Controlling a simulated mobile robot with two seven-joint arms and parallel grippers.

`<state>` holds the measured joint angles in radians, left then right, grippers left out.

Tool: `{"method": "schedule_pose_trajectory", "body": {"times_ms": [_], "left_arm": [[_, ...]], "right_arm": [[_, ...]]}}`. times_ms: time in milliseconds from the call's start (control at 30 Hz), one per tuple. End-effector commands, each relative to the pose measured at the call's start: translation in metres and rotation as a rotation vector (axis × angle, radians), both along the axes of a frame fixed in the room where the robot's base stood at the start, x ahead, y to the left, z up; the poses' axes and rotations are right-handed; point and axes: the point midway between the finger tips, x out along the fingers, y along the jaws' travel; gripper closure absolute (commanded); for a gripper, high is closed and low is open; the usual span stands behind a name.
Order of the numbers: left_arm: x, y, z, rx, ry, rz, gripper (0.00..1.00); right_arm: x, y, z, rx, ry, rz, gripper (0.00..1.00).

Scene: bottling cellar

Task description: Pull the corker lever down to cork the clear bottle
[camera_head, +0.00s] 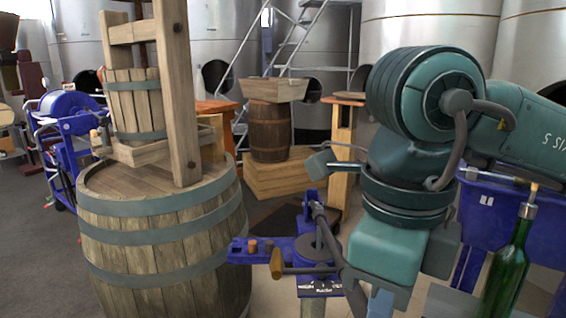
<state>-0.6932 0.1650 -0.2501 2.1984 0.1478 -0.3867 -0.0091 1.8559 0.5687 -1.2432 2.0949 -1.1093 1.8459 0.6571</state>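A blue metal device (308,250) with a dark round plate stands in the middle foreground. It looks like the corker, though I cannot be sure. A dark bent lever (325,222) rises from it, and a bar with a wooden handle (277,264) sticks out at its front left. My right arm comes in from the right, and its teal gripper body (388,252) hangs just right of the device. The fingers are mostly cut off by the bottom edge, so their opening is hidden. No clear bottle is visible. My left gripper is out of view.
A green bottle (505,272) stands at the right under a metal fitting beside a blue panel. A large barrel (160,240) carrying a wooden press (137,105) fills the left. A small barrel (270,130), a ladder and steel tanks stand behind. Floor is open at far left.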

Motion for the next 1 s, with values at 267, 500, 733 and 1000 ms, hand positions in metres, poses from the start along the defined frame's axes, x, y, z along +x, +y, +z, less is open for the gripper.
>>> {"method": "schedule_pose_trajectory", "body": {"times_ms": [267, 500, 733, 1000], "left_arm": [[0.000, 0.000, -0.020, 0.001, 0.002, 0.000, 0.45], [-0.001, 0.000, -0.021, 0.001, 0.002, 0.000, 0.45], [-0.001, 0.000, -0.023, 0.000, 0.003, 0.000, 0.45], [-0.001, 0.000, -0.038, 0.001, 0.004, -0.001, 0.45]], "right_arm": [[-0.006, 0.000, -0.022, -0.003, 0.006, 0.004, 1.00], [-0.007, 0.000, -0.023, -0.003, 0.006, 0.004, 1.00], [-0.007, 0.000, -0.024, -0.003, 0.006, 0.004, 1.00], [-0.009, 0.000, -0.040, -0.003, 0.006, 0.003, 1.00]]}}
